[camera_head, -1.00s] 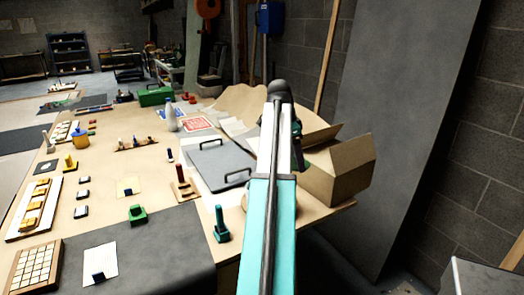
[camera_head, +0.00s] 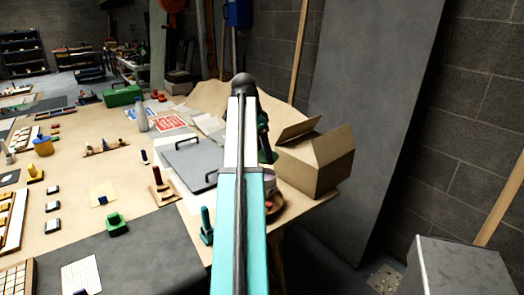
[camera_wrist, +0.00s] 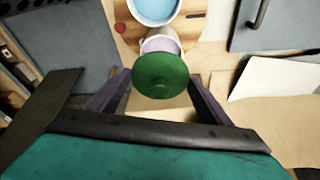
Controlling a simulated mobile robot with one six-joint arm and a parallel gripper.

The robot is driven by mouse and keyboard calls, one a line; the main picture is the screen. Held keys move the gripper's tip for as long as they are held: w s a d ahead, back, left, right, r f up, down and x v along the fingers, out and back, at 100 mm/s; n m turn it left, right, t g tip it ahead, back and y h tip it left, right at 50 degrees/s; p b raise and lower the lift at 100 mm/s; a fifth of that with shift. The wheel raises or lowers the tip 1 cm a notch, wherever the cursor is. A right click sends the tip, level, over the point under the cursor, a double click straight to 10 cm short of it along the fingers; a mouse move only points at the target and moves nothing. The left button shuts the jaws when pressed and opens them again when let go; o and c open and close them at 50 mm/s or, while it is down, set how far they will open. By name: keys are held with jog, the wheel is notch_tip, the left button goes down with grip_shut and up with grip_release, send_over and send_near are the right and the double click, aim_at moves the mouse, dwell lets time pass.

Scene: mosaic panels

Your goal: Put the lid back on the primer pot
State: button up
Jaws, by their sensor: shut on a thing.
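In the wrist view my gripper (camera_wrist: 160,92) is shut on a round green lid (camera_wrist: 160,75), which hides the fingertips. Just beyond the lid is a pale pot with lilac-grey contents (camera_wrist: 162,43), partly covered from view by the lid. Whether the lid touches it cannot be told. Behind it is an open white pot with blue contents (camera_wrist: 154,9), cut by the frame's top edge. I cannot tell which is the primer pot. In the head view my arm hides the gripper and lid; a small pot (camera_head: 269,181) shows just right of the arm.
A round wooden tray (camera_head: 277,204) lies by the table edge, with a red thing (camera_head: 268,206) at it. An open cardboard box (camera_head: 315,165) stands close right of my arm. A grey panel with handles (camera_head: 190,165) and a green-handled tool (camera_head: 206,226) are left.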

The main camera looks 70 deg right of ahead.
aim_at(262, 156)
jog(key=shift+f+b, duration=1.35)
jog(key=shift+f, duration=1.7)
jog(key=shift+p, duration=0.4)
jog(key=shift+f+p, duration=0.15)
jog(key=shift+p, duration=0.35)
dwell(1.6)
jog(key=o, duration=1.1)
jog(key=shift+o, duration=0.6)
